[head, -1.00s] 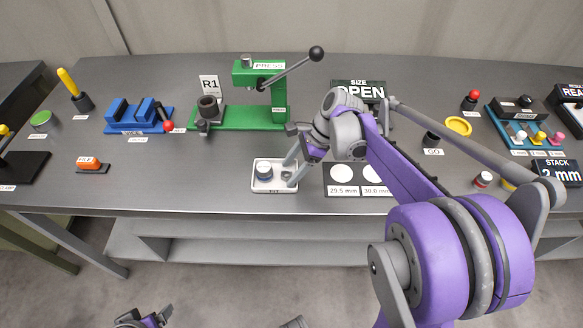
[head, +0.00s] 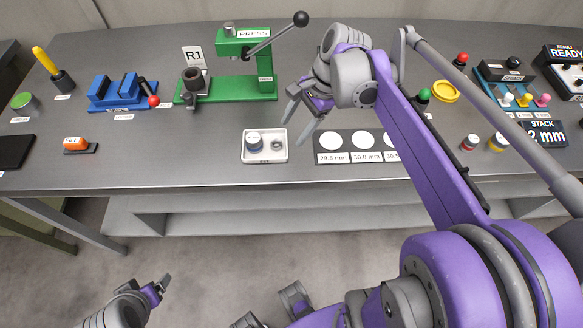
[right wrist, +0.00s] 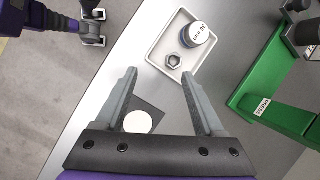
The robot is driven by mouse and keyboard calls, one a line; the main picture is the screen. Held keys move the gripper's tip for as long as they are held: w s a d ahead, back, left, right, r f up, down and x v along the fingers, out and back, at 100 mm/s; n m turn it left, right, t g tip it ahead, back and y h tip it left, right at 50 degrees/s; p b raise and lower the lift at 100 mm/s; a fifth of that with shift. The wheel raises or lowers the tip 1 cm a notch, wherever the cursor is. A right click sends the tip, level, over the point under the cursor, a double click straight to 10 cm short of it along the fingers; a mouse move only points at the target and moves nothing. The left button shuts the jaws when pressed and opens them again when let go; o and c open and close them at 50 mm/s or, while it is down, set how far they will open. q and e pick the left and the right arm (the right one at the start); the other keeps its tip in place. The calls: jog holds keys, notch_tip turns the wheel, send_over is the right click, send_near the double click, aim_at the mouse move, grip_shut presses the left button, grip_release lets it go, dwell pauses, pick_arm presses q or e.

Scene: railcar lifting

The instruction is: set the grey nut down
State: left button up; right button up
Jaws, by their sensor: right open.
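The grey nut (head: 276,144) lies in the right part of a small white tray (head: 264,159) on the table. In the right wrist view the nut (right wrist: 174,61) lies flat in the tray with its hole facing up. A grey-and-blue cylinder with a white label (head: 254,143) stands beside it in the tray. My right gripper (head: 294,131) is open and empty, above and to the right of the tray, apart from the nut. My left gripper (head: 160,285) is low in front of the table, far from the nut; its jaw opening is unclear.
A green press (head: 240,90) with a raised lever stands behind the tray. A dark board with white discs (head: 347,158) lies to the tray's right. A blue fixture (head: 118,95) and an orange item (head: 76,143) are at left.

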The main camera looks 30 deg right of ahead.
jog(key=s+a+f+n, duration=0.1)
jog(key=s+a+n, duration=0.1)
jog(key=s+a+f+n+h, duration=0.1)
jog(key=a+f+n, duration=0.1)
jog(key=n, duration=0.1)
jog(key=s+a+f+n+h, duration=0.1)
jog(key=s+a+n, duration=0.1)
jog(key=shift+s+a+f+t, duration=0.1)
jog(key=shift+s+f+t, duration=0.15)
jog(key=shift+s+t, duration=0.05)
jog(key=s+a+f+n+t+h, duration=0.2)
jog(key=s+f+n, duration=0.4)
jog(key=n, duration=0.5)
jog(key=shift+a+t, duration=0.3)
jog(key=shift+a, duration=0.5)
jog(key=shift+w+r+p, duration=0.15)
jog(key=shift+r+p, duration=0.35)
jog(key=shift+r, duration=0.05)
jog(key=shift+w+r+p, duration=0.15)
jog(key=shift+r+p, duration=0.3)
jog(key=shift+r, duration=0.1)
jog(key=shift+s, duration=0.1)
